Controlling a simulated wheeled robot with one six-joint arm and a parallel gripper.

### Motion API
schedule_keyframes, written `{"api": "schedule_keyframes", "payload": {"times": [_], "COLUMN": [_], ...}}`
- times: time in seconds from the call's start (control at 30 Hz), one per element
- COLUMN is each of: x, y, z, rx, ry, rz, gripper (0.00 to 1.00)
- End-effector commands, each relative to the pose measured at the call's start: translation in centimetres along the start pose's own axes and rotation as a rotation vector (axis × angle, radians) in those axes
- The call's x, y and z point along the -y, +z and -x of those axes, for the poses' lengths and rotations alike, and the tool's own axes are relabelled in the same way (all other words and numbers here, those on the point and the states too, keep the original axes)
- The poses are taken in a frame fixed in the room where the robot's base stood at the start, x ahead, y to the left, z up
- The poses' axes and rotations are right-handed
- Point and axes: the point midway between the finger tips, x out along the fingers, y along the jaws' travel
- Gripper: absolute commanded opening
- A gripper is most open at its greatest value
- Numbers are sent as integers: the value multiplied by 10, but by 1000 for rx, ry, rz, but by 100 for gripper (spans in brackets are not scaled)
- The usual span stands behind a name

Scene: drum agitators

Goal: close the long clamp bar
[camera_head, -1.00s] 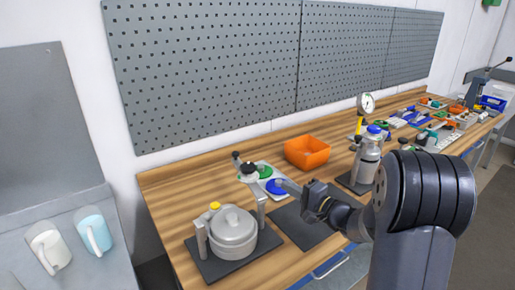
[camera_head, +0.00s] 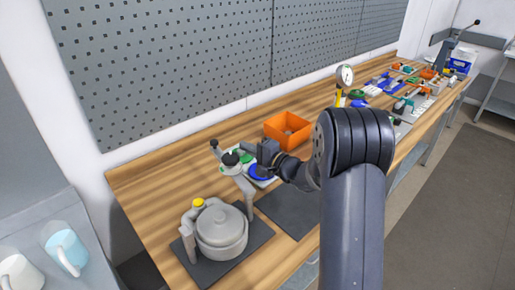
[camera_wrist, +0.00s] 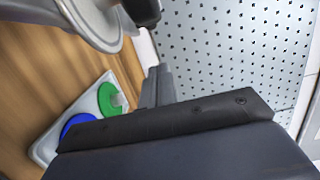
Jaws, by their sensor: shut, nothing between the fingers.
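A grey lidded pot (camera_head: 221,228) stands on a dark mat, with a yellow-capped post at its left and another post at its right. What looks like the long clamp bar (camera_head: 240,178) rises from the right post, tilted up and left, off the lid. It has a dark hub (camera_head: 230,158) and a black knob (camera_head: 214,144). My gripper (camera_head: 264,152) is shut and empty, just right of the bar's upper end; contact cannot be told. The wrist view shows my fingers (camera_wrist: 160,84) below a grey metal part (camera_wrist: 98,18) and a dark knob (camera_wrist: 145,10), probably the bar's end.
A tray (camera_wrist: 48,145) with green and blue discs lies behind the bar. An orange bin (camera_head: 288,129) stands behind my gripper. A gauge (camera_head: 344,76) and tools stand farther right. The pegboard (camera_head: 170,60) backs the bench. Bare bench (camera_head: 150,190) lies left of the bar.

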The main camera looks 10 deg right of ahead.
Motion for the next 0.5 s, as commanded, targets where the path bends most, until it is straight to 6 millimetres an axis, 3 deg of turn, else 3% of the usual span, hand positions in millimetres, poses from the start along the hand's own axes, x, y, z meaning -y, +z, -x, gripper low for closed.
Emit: {"api": "schedule_keyframes", "payload": {"times": [0.13,0.3,0.5], "x": [3,2,1], "y": [1,20,28], "z": [-32,-48,-55], "rx": [3,2,0], "ry": [1,1,0], "rz": [0,-1,1], "gripper": [0,0,0]}}
